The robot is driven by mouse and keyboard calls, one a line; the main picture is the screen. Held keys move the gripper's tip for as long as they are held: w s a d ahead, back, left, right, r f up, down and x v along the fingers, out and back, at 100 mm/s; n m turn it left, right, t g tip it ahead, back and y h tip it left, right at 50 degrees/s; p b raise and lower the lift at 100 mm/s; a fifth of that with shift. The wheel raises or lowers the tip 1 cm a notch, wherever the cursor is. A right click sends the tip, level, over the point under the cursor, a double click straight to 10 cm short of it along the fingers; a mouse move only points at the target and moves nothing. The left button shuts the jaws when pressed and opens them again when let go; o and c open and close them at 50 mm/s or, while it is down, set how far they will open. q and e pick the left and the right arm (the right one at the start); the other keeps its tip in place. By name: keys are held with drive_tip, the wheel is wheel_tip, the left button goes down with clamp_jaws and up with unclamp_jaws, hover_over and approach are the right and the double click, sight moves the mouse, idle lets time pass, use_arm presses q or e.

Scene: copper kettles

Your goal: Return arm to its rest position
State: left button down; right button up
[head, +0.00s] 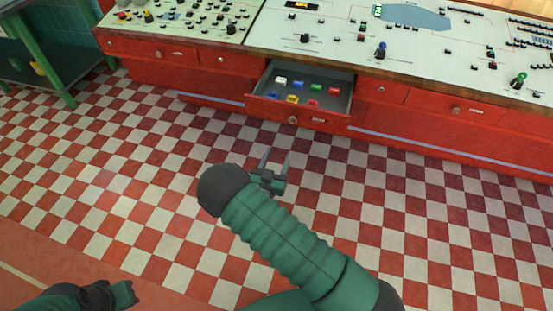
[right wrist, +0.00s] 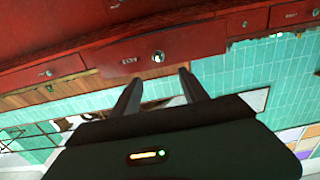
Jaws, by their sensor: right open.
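My right gripper (head: 274,167) is open and empty in the middle of the head view. Its green arm comes in from the lower right. Its two fingers stand apart above the checkered floor, a little short of the open drawer. In the right wrist view the fingers (right wrist: 160,90) point at a red drawer front with a round knob (right wrist: 158,57), with nothing between them. My left gripper (head: 122,296) is low at the left of the head view, above the floor; its jaws are too unclear to judge.
A red cabinet (head: 228,84) with a control-panel top runs across the back. Its open drawer (head: 300,119) sticks out and holds several small coloured pieces. A green-framed table (head: 48,62) stands at the back left. The checkered floor (head: 120,190) between is clear.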

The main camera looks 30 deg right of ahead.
drive_tip(key=s+a+n+g+y, duration=0.1)
drive_tip(key=a+n+g+y, duration=0.25)
drive_tip(key=a+y, duration=0.7)
drive_tip(key=s+a+r+n+g+y, duration=0.1)
drive_tip(key=s+r+n+g+y, duration=0.15)
drive_tip(key=s, duration=0.75)
drive_tip(key=s+a+r+n+g+y, duration=0.1)
drive_tip(key=s+r+n+g, duration=0.25)
drive_tip(key=s, duration=0.65)
use_arm(q)
drive_tip(key=w+p+v, duration=0.3)
drive_tip(key=p+v, duration=1)
drive_tip(key=shift+d+r, duration=0.25)
drive_tip(key=shift+d, duration=0.05)
use_arm(e)
drive_tip(key=w+v, duration=0.2)
drive_tip(key=v, duration=1)
drive_tip(key=shift+w+a+r, duration=0.3)
drive_tip(key=shift+w+a, duration=0.25)
drive_tip(key=shift+w, duration=0.1)
